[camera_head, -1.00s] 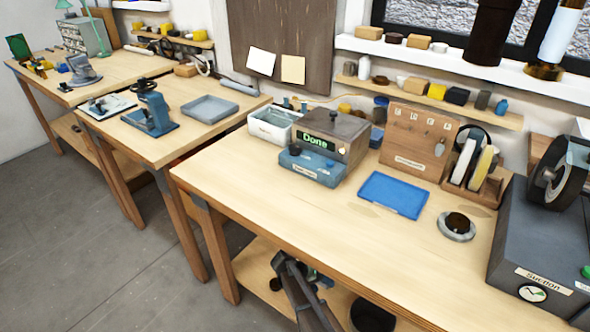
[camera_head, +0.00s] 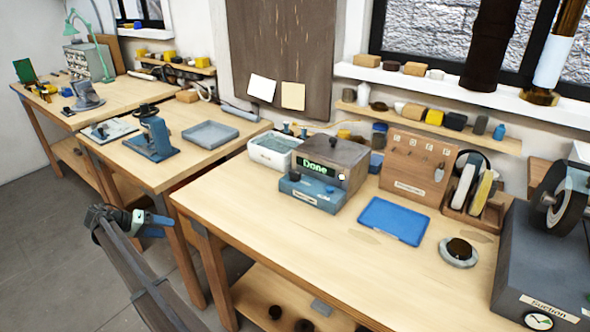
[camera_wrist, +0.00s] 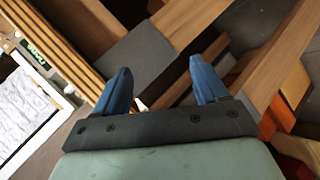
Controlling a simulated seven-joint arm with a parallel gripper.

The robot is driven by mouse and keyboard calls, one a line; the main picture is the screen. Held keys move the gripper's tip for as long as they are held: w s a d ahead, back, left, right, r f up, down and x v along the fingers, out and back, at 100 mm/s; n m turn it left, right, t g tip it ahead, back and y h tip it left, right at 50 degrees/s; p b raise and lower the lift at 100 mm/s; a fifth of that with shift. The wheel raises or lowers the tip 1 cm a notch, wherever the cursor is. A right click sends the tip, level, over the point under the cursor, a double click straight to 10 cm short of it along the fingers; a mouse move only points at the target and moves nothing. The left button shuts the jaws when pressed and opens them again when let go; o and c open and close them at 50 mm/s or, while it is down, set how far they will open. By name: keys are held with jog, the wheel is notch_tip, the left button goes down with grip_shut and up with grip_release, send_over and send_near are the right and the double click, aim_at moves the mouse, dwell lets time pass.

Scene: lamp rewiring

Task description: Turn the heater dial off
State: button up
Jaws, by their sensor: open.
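A dark box (camera_head: 335,152) with a lit green "Done" display stands on the near bench in the head view. A small pale round knob (camera_head: 341,177) is at the right of its front. A blue unit (camera_head: 311,193) with a dark knob (camera_head: 296,176) sits directly in front of it. I cannot tell which knob is the heater dial, or its setting. My gripper (camera_head: 152,224) is left of the bench's left end, well apart from the boxes. In the wrist view its blue fingers (camera_wrist: 160,68) are spread with nothing between them.
A white bin (camera_head: 272,153) stands left of the dark box, and a blue tray (camera_head: 394,220) lies to its right. A wooden pegboard stand (camera_head: 412,170) is behind the tray. The bench's front left surface (camera_head: 240,195) is clear.

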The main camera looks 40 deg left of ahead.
jog(key=w+a+r+m+g, duration=0.15)
jog(key=a+r, duration=0.25)
jog(key=r, duration=0.4)
jog(key=w+r+g, duration=0.1)
jog(key=w+r, duration=0.1)
jog(key=w, duration=0.1)
jog(key=w+d+r+m+g, duration=0.1)
jog(key=w+r, duration=0.2)
jog(key=w+d+r+m+g, duration=0.1)
jog(key=w+r, duration=0.2)
jog(key=shift+w+h, duration=0.25)
jog(key=shift+h, duration=0.15)
jog(key=w+d+r+m+g+y, duration=0.1)
jog(key=w+d+r, duration=0.2)
jog(key=w+d, duration=0.35)
jog(key=w+d+r+m+g+y, duration=0.1)
jog(key=w+d+r+g, duration=0.1)
jog(key=w+d+r, duration=0.35)
jog(key=m+g+y, duration=0.3)
send_near(295, 172)
jog(key=shift+t, duration=0.25)
notch_tip(295, 172, down, 9)
jog(key=shift+s+d+r, duration=0.1)
jog(key=shift+s+r, duration=0.05)
jog(key=c, duration=1.1)
